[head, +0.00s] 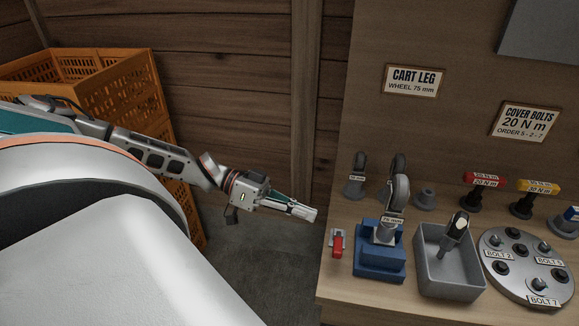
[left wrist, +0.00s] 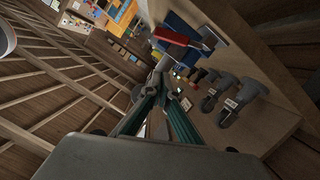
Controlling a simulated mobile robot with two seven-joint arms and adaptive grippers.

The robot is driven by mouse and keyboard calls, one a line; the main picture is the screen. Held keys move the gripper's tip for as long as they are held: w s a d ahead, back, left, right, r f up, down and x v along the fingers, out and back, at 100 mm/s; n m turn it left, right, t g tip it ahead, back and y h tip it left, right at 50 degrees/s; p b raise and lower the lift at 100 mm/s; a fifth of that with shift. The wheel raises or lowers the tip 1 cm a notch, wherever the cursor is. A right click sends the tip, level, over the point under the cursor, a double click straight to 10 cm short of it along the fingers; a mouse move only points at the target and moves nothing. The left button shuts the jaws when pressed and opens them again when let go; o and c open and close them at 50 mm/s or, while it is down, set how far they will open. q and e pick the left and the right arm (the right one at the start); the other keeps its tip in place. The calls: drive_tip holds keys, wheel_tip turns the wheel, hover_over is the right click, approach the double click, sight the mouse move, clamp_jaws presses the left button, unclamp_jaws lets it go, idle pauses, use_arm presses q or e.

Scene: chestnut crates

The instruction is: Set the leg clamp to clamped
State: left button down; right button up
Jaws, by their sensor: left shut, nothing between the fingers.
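The leg clamp (head: 337,243), with a red handle and pale metal base, sits at the left end of the bench, beside the blue block (head: 380,262). A caster leg (head: 386,230) with a grey wheel stands upright in the block. My left gripper (head: 308,213) is shut and empty, off the bench's left edge, a little left of the clamp and apart from it in the head view. In the left wrist view, the red handle (left wrist: 178,37) shows just beyond my fingertips (left wrist: 163,68). I cannot tell the clamp's setting. My right gripper is out of view.
The bench (head: 345,292) also carries a grey bin (head: 450,287) with a tool in it, a round bolt plate (head: 523,258), and red and yellow torque tools (head: 484,180) behind. More casters (head: 355,176) stand behind the block. Orange crates (head: 110,90) stand far left.

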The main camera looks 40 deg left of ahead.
use_arm(q)
drive_tip(key=shift+v, duration=2)
drive_tip(key=shift+r, duration=0.1)
